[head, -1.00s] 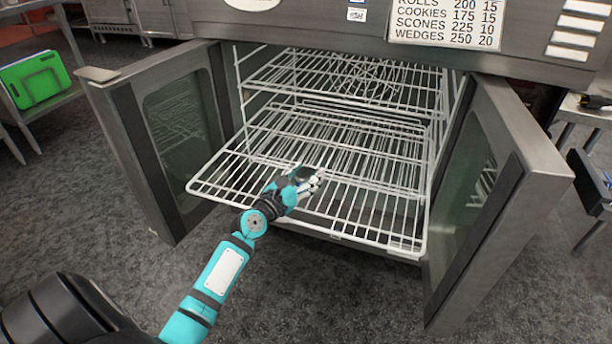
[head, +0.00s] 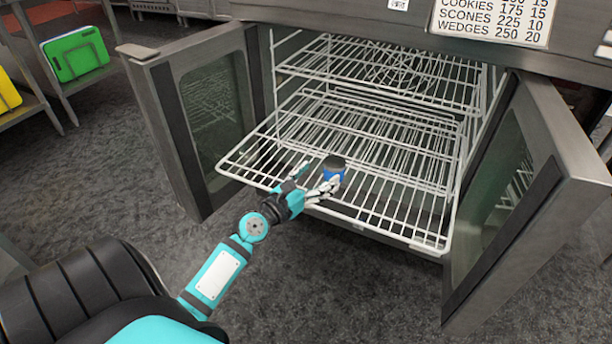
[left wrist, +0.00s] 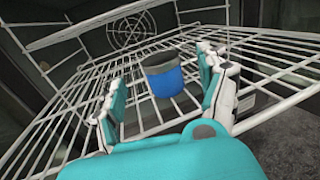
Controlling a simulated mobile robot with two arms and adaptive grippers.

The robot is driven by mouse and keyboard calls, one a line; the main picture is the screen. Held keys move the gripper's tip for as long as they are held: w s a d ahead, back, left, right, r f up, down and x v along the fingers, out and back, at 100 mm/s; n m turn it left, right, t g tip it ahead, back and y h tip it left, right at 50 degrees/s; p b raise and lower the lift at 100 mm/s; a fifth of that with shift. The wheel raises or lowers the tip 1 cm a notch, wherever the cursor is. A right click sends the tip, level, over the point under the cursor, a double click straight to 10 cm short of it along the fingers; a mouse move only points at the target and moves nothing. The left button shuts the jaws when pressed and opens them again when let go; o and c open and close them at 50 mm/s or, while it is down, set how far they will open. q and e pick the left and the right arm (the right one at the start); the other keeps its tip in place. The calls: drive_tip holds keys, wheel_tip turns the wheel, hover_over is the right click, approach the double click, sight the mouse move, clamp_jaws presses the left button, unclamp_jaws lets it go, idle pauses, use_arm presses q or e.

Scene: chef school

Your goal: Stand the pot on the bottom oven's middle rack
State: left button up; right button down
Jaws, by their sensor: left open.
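The small blue pot (head: 333,171) with a dark top stands upright on the front part of the pulled-out wire rack (head: 395,215) of the open oven. In the left wrist view the pot (left wrist: 163,78) sits on the wires just ahead of the gripper. My left gripper (head: 317,178) is open, with one finger on each side in front of the pot. Gaps show between the fingers and the pot in the left wrist view (left wrist: 158,85). My right gripper is not in view.
Another wire rack (head: 385,68) sits above the pulled-out one. The oven's left door (head: 205,120) and right door (head: 530,200) stand open on both sides. A shelf with a green board (head: 75,55) is at far left. The rack around the pot is bare.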

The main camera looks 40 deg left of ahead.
use_arm(q)
drive_tip(key=s, duration=0.4)
drive_tip(key=shift+a, duration=0.1)
drive_tip(key=shift+s, duration=0.3)
drive_tip(key=d+m+h, duration=0.1)
drive_tip(key=d+m, duration=0.1)
drive_tip(key=m, duration=0.1)
drive_tip(key=s+d+f+m+g, duration=0.1)
drive_tip(key=d+m, duration=0.2)
drive_tip(key=d+m+h, duration=0.1)
drive_tip(key=d+m, duration=0.2)
drive_tip(key=shift+s+f+g+h, duration=0.2)
drive_tip(key=shift+f+g+h, duration=0.05)
drive_tip(key=shift+g+h, duration=0.05)
drive_tip(key=s+d+f+m+g, duration=0.1)
drive_tip(key=s+d+m, duration=0.3)
drive_tip(key=m, duration=1)
drive_tip(key=s+d+f+m+g+y, duration=0.1)
drive_tip(key=s+d+m+g, duration=0.3)
drive_tip(key=d+m, duration=0.5)
drive_tip(key=s+m, duration=0.1)
drive_tip(key=m, duration=0.5)
drive_tip(key=shift+d, duration=0.25)
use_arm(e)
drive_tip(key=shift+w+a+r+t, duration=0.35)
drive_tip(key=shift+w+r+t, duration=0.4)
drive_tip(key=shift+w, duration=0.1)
